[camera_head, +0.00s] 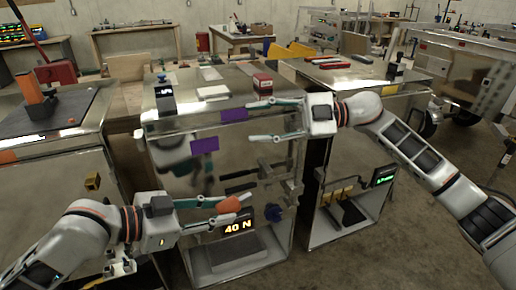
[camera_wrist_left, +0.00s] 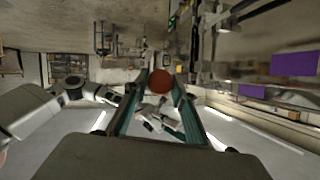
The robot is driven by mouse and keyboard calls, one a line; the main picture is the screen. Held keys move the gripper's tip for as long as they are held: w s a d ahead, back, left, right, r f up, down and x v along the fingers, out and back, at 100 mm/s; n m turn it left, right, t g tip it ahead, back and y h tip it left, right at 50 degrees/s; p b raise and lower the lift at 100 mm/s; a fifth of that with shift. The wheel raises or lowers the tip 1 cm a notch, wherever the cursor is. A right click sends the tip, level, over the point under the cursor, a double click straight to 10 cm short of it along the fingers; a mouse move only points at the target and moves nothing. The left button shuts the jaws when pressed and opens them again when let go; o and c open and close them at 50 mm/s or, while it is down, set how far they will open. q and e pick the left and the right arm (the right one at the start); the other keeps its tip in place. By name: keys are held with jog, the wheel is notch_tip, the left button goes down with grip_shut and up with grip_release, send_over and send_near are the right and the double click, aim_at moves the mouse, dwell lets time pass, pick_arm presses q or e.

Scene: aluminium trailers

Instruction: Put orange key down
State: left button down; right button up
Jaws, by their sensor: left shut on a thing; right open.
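The orange key shows as a rounded orange-red piece (camera_head: 228,205) at the tips of my left gripper (camera_head: 238,209). In the left wrist view the same round piece (camera_wrist_left: 160,81) sits between the two fingertips, so the left gripper is shut on it. The rest of its shape is hidden or too small to tell. It is held in front of the metal cabinet, just above and left of the lit "40 N" display (camera_head: 238,226). My right gripper (camera_head: 250,121) is open and empty, near the cabinet's upper front, its fingers pointing left.
Two purple squares (camera_head: 234,115) (camera_head: 205,146) are on the middle cabinet's front. A small dark device (camera_head: 165,94) and a red box (camera_head: 262,82) stand on its top. An orange block (camera_head: 34,90) stands on the left bench. A green-lit display (camera_head: 383,176) is at the right cabinet.

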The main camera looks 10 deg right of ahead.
aim_at(235, 204)
jog(key=s+a+f+m+g+h, duration=0.25)
jog(key=s+m+h, duration=0.4)
jog(key=h, duration=0.65)
jog(key=shift+n+g, duration=0.25)
jog(key=shift+n, duration=0.6)
jog(key=x, duration=0.4)
jog(key=s+x, duration=0.1)
jog(key=x, duration=0.2)
jog(key=d+x, duration=0.1)
jog(key=x, duration=0.3)
jog(key=shift+s+a+f, duration=0.2)
jog(key=shift+f, duration=0.2)
jog(key=c, duration=1.1)
pick_arm(q)
jog(key=c, duration=1.6)
grip_release()
jog(key=shift+a, duration=0.1)
